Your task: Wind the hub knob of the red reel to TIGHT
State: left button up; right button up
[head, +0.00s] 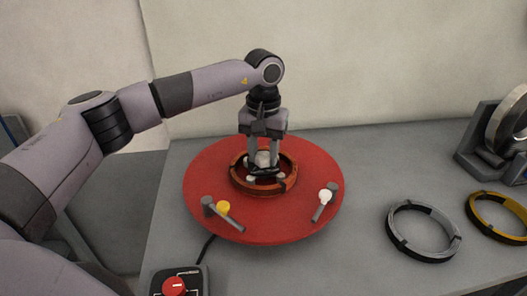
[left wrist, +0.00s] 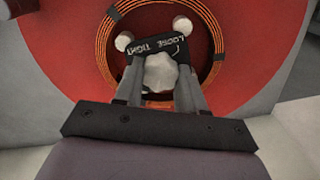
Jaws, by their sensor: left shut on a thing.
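The red reel (head: 310,222) is a wide red disc lying flat on the grey bench. A copper-coloured coil (head: 236,181) sits around its hub, and the coil also shows in the left wrist view (left wrist: 105,50). The pale, lobed hub knob (head: 262,158) stands at the centre; it shows in the left wrist view (left wrist: 160,73) beside a dark plate lettered LOOSE and TIGHT (left wrist: 158,45). My left gripper (head: 263,166) points straight down and is shut on the knob, a finger on each side. I cannot tell which word the knob points to. My right gripper is not in view.
A control box with a red dial (head: 174,287) is in front. A grey ring (head: 424,252) and a yellow ring (head: 497,238) lie to the right.

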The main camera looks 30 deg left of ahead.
aim_at(263, 155)
pick_arm(q)
jog(key=shift+r, duration=0.1)
dwell(0.4)
jog(key=o, duration=1.1)
jog(key=shift+c, duration=0.2)
notch_tip(263, 155, up, 7)
jog(key=shift+r+b, duration=0.1)
jog(key=shift+b, duration=0.25)
